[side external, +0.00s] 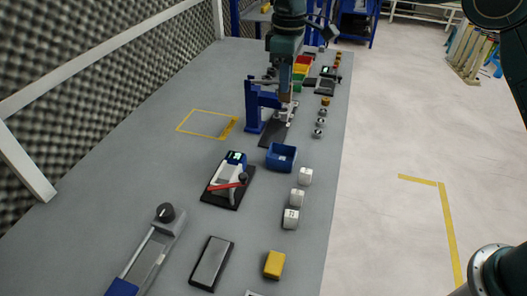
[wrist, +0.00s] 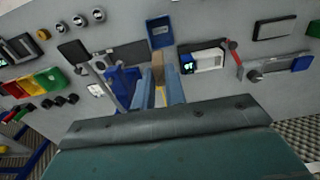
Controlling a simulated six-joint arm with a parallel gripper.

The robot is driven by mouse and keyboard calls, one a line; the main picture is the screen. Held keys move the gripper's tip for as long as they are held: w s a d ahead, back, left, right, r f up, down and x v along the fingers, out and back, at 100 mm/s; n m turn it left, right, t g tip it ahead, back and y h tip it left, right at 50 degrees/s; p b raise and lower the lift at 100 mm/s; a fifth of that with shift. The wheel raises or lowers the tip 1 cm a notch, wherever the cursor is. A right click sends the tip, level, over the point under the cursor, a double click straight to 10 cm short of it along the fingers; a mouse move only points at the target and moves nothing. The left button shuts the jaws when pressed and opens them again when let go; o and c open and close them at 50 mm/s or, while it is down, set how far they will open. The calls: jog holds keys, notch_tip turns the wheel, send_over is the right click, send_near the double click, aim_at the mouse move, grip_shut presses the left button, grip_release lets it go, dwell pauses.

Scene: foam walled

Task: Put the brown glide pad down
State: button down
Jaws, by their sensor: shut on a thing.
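My gripper (side external: 285,85) is shut on the brown glide pad (side external: 285,97) and holds it above the far part of the bench, beside the blue upright press-like stand (side external: 253,110). In the wrist view the brown glide pad (wrist: 158,60) sticks out between the two blue-grey fingers of my gripper (wrist: 159,80). Its lower end appears close to the stand's dark base and metal lever in the side view. I cannot tell whether it touches anything there.
A blue bin (side external: 281,160) stands on the grey bench (side external: 130,150), near a device with a red lever (side external: 228,184) and several white blocks (side external: 297,197). Coloured bins (side external: 301,68) stand behind my gripper. A yellow taped outline (side external: 207,123) on the left is empty.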

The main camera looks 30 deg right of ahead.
notch_tip(320, 180, down, 16)
jog(key=shift+r, duration=0.15)
dwell(0.4)
jog(key=shift+f, duration=2.15)
jog(key=c, duration=1.9)
grip_release()
jog(key=shift+f, duration=0.15)
jog(key=shift+o, duration=0.9)
